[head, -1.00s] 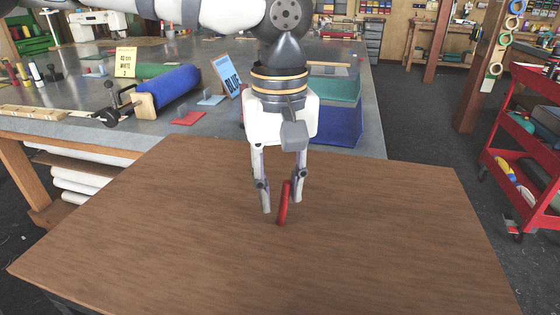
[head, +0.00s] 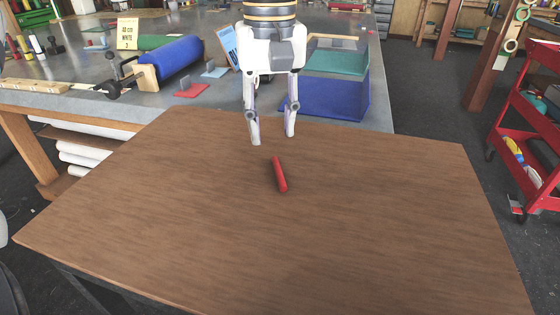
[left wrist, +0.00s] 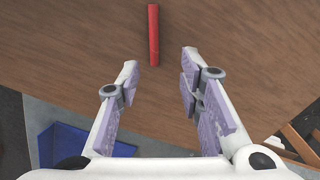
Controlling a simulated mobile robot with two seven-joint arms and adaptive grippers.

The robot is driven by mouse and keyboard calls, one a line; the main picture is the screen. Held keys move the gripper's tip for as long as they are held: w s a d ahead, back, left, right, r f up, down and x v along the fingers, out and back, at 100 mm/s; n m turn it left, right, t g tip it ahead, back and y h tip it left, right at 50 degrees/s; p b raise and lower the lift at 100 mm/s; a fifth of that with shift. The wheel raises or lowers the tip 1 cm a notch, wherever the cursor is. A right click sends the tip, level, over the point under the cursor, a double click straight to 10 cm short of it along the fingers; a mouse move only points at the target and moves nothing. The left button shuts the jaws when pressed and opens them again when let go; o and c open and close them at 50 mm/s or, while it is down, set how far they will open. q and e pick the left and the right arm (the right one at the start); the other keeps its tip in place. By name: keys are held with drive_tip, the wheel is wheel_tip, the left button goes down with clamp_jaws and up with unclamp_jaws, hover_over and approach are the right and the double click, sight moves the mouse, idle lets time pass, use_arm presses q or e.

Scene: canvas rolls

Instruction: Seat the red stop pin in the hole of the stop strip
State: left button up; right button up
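The red stop pin (head: 279,174) lies on the brown wooden table, with nothing holding it. My left gripper (head: 273,140) is open and empty behind the pin, its fingers pointing down toward the table. In the left wrist view the pin (left wrist: 153,34) lies beyond the fingertips of the open gripper (left wrist: 160,62), roughly in line with the gap between them. The stop strip and its hole cannot be made out for certain in these views. My right gripper is not in view.
The wooden table (head: 200,235) is otherwise bare around the pin. Behind it, a grey bench holds a blue roll (head: 181,60), a red flat piece (head: 192,90) and a blue bin (head: 325,97). A red cart (head: 530,130) stands at the right.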

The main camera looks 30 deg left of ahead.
sight(277, 166)
use_arm(q)
drive_tip(key=f, duration=0.4)
drive_tip(key=d+f, duration=0.1)
drive_tip(key=f, duration=0.2)
drive_tip(key=shift+w, duration=0.1)
drive_tip(key=shift+r, duration=0.1)
clamp_jaws()
